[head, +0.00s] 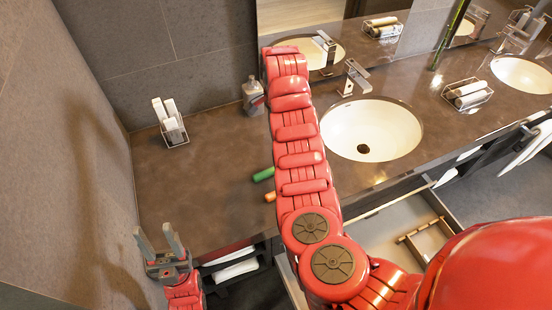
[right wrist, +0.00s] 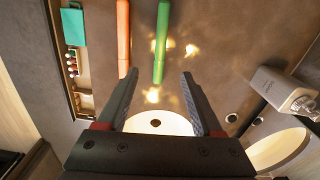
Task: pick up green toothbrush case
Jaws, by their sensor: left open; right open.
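The green toothbrush case (head: 263,174) lies on the brown vanity counter, its right part hidden behind my right arm in the head view. In the right wrist view the green case (right wrist: 161,45) shows as a long thin stick. An orange case (right wrist: 123,38) lies beside it on the left, roughly parallel and apart; its end (head: 270,197) also shows in the head view. My right gripper (right wrist: 160,74) is open and empty, with the green case's near end in line between its fingertips. My left gripper (head: 162,240) is open and empty at the lower left, off the counter's front.
A soap bottle (head: 253,97) and a wire holder with white rolls (head: 171,125) stand at the back. The near sink (head: 371,128) is right of my arm. An open drawer (head: 405,225) juts out below. The counter's left part is clear.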

